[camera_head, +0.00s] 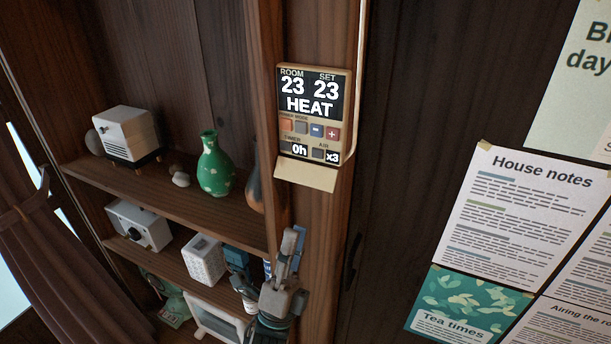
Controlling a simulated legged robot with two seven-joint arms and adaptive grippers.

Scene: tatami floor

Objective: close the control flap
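The control panel (313,112) is a beige wall unit on the wooden post, with a dark screen reading ROOM 23, SET 23, HEAT. Its buttons and the lower readouts 0h and x3 are uncovered. The control flap (306,174) is a plain beige plate at the panel's bottom edge, hanging open and tilted outward. My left gripper (292,236) is below the flap, pointing up and apart from it. Its fingers look close together, with nothing seen between them. My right gripper is not in view.
Left of the post, shelves (165,198) hold a white box-shaped device (126,134), a green spotted vase (214,165), a dark vase (254,188) and other items. Paper notices (515,218) hang on the right wall. The dark wood right of the panel is bare.

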